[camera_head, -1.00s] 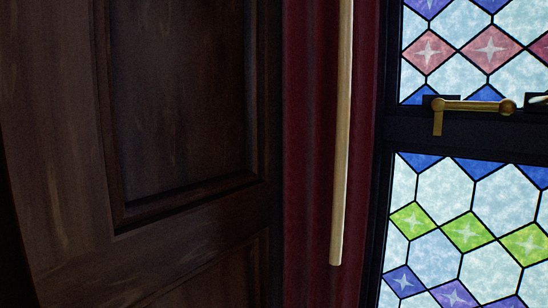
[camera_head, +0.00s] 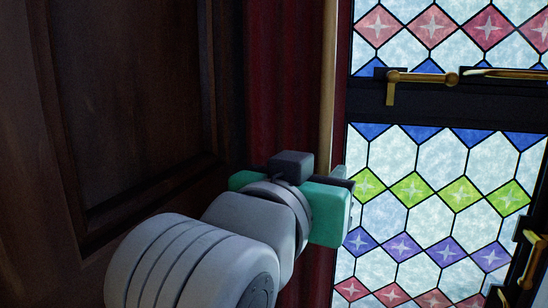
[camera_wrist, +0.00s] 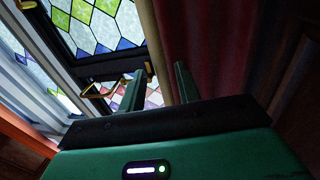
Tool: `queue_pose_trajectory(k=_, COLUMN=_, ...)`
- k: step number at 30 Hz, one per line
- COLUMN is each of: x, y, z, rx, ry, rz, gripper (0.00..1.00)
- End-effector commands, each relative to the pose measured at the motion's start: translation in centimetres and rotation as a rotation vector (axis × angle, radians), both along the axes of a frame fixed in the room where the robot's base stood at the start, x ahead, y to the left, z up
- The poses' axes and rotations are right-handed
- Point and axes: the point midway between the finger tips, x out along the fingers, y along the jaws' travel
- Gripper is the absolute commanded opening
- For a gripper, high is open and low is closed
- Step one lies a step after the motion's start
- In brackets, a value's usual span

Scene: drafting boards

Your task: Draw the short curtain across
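The short curtain (camera_head: 283,100) is dark red and hangs in a narrow gathered strip between the dark wood panel and the stained-glass window. It also shows in the wrist view (camera_wrist: 215,45). A pale wooden rod (camera_head: 328,80) hangs upright in front of it; its lower end is hidden behind my gripper. My gripper (camera_head: 342,180) is at the rod's lower part, its fingers mostly hidden in the head view. In the wrist view my gripper (camera_wrist: 160,82) has its two fingers apart, with the rod (camera_wrist: 150,35) showing in the gap. I cannot tell whether they touch it.
The stained-glass window (camera_head: 400,200) fills the right side, with a dark crossbar and a brass handle (camera_head: 425,77). Another brass fitting (camera_head: 533,255) stands out at the lower right. The dark wood panel (camera_head: 130,100) is close on the left.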

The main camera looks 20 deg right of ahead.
Motion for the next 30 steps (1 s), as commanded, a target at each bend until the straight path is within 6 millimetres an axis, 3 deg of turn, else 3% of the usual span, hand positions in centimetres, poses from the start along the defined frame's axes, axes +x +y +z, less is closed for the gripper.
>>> queue_pose_trajectory(k=6, x=2.1, y=-1.9, z=0.1, rx=-0.001, ry=0.001, rz=0.0, gripper=0.33)
queue_pose_trajectory(k=15, x=2.4, y=-2.1, z=-0.1, rx=-0.001, ry=-0.001, rz=0.002, gripper=0.33)
queue_pose_trajectory(k=20, x=2.3, y=-2.1, z=-0.1, rx=-0.001, ry=-0.001, rz=0.002, gripper=0.02)
queue_pose_trajectory(k=30, x=1.7, y=-2.3, z=-0.1, rx=-0.001, ry=-0.002, rz=0.005, gripper=0.0)
